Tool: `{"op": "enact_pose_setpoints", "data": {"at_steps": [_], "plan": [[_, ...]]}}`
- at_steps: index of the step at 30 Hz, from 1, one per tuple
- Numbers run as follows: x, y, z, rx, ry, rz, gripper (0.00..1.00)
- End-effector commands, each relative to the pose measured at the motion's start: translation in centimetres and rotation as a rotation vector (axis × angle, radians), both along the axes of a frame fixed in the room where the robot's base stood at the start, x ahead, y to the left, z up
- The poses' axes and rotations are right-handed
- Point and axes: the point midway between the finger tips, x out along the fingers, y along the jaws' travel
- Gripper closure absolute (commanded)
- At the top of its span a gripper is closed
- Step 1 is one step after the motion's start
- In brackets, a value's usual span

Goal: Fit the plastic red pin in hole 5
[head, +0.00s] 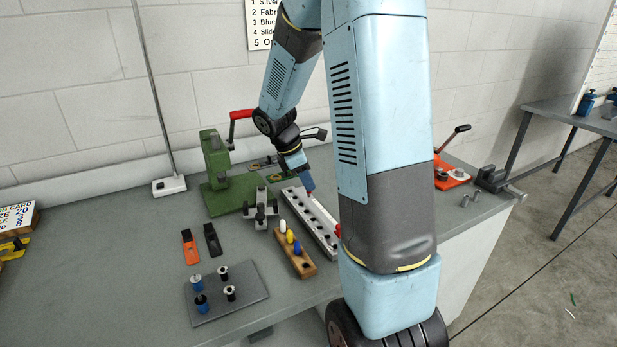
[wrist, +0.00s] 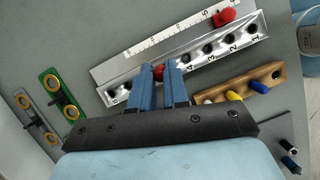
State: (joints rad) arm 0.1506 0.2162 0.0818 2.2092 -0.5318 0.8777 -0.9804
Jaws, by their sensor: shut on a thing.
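My gripper (wrist: 160,85) is shut on the red pin (wrist: 159,72), whose red top shows between the blue fingertips in the wrist view. The silver hole block (wrist: 264,25) lies under it, with a row of numbered dark holes. Holes 1 to 4 are uncovered to the right of the fingers. The fingers and pin cover the spot beyond hole 4, where hole 5 lies. I cannot tell whether the pin's lower end is inside the hole or above it. In the head view my gripper (head: 308,188) points down at the far part of the block (head: 323,237).
A wooden rack (head: 308,270) holds white, yellow and blue pins close beside the block. A red object (wrist: 224,17) lies by the ruler (wrist: 150,43). A green press (head: 216,165), a grey cross-shaped fixture (head: 261,208) and a grey plate with pegs (head: 250,292) stand left.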

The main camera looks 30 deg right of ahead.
Motion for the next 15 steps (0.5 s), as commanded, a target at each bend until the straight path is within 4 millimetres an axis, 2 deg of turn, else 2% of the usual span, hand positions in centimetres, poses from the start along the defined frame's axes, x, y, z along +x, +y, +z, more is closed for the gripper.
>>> {"op": "enact_pose_setpoints", "data": {"at_steps": [6,15], "plan": [[0.1,0.9,-1.8,0.002,0.002,0.017,1.00],[0.2,1.0,-3.8,0.000,0.001,0.019,1.00]]}}
